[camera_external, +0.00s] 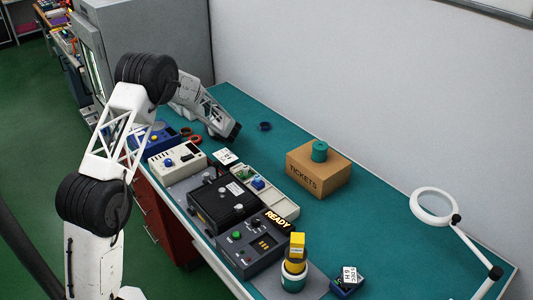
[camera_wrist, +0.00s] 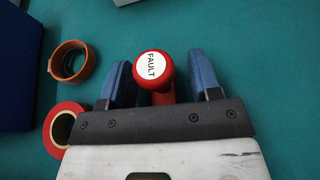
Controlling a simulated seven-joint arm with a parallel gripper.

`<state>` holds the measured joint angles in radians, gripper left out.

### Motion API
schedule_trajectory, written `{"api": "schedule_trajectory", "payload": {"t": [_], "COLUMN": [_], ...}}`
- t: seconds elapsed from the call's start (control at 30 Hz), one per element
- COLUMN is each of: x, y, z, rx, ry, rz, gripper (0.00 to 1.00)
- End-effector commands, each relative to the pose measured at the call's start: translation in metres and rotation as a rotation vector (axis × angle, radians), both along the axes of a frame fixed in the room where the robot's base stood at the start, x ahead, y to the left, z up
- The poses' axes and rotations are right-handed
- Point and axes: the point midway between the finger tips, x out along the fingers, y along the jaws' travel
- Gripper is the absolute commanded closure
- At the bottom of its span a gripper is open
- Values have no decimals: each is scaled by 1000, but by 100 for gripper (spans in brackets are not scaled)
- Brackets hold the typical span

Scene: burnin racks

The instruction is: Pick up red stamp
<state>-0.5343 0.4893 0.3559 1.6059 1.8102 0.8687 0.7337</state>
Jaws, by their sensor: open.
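The red stamp (camera_wrist: 152,66) stands on the teal table in the wrist view, its round head carrying a white label that reads FAULT. My gripper (camera_wrist: 160,62) is open, with one blue finger on each side of the stamp. I see gaps between the fingers and its head; the stamp's lower part is partly hidden by the gripper's edge. In the external view my gripper (camera_external: 232,133) is low over the table's far left part, and I cannot make out the stamp there.
An orange ring (camera_wrist: 66,61) and a red tape roll (camera_wrist: 60,121) lie left of my gripper. A TICKETS box (camera_external: 315,170), a black device (camera_external: 223,204) and a READY panel (camera_external: 249,243) stand on the table. Teal surface right of the stamp is clear.

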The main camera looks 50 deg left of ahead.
Motion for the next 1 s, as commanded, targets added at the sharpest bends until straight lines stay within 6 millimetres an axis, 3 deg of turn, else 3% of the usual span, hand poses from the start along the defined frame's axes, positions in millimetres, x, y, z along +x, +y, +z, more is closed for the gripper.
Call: {"api": "schedule_trajectory", "payload": {"t": [0.23, 0.57, 1.0], "x": [0, 0, 0], "y": [0, 0, 0], "z": [0, 0, 7], "rx": [0, 0, 1], "ry": [0, 0, -1], "rz": [0, 0, 0], "gripper": [46, 95, 96]}}
